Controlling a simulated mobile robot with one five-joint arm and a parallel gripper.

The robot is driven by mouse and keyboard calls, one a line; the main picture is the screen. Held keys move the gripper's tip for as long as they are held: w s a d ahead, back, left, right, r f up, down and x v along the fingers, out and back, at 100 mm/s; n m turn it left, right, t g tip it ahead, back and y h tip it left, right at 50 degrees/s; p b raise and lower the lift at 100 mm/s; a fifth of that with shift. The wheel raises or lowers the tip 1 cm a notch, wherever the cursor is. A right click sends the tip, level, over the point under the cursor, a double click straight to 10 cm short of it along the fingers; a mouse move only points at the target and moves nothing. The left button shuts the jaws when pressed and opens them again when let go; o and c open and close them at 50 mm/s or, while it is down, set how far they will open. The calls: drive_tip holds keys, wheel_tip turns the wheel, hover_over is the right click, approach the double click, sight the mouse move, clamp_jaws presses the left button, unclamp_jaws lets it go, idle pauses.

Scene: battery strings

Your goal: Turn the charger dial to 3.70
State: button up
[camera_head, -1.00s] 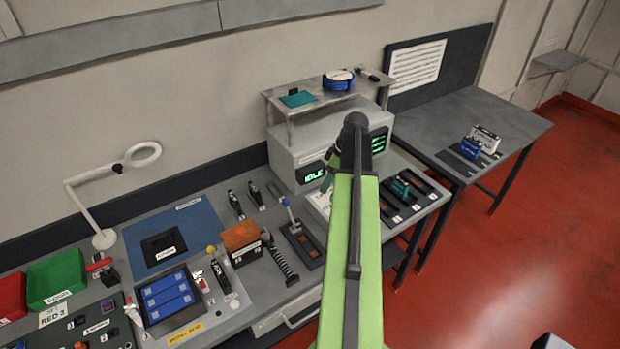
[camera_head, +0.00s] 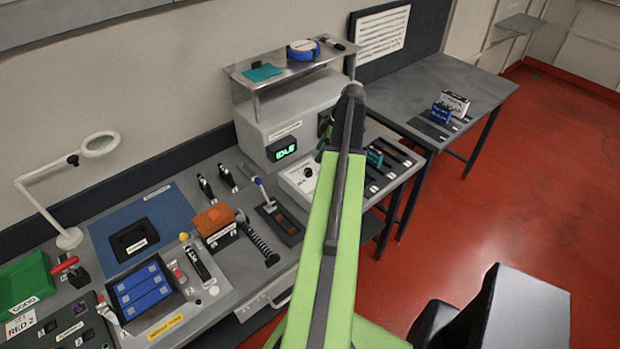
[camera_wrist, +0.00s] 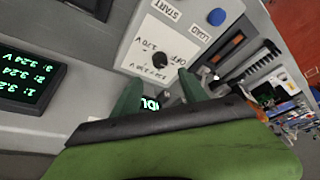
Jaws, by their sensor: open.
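The charger dial is a black knob (camera_wrist: 159,60) on a white panel (camera_wrist: 150,38) with voltage markings and an OFF label, upside down and partly unreadable in the wrist view. The knob (camera_head: 308,171) also shows in the head view, left of my arm. My gripper (camera_wrist: 160,90) is open, its two green fingers apart at the lower edge of the panel. The knob appears between and beyond the fingertips, with nothing gripped; contact cannot be told. The knob's setting is too small to read. In the head view my arm hides the gripper.
The charger's green IDLE display (camera_head: 282,148) is lit beside the panel. A display with voltage readings (camera_wrist: 28,78) is at left in the wrist view. Battery slots (camera_head: 385,160) lie right of my arm.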

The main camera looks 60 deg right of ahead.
sight(309, 170)
drive_tip(key=b+x, duration=0.7)
drive_tip(key=x, duration=0.3)
drive_tip(key=shift+r, duration=0.1)
clamp_jaws()
drive_tip(key=shift+a, duration=0.25)
drive_tip(key=shift+d, duration=0.15)
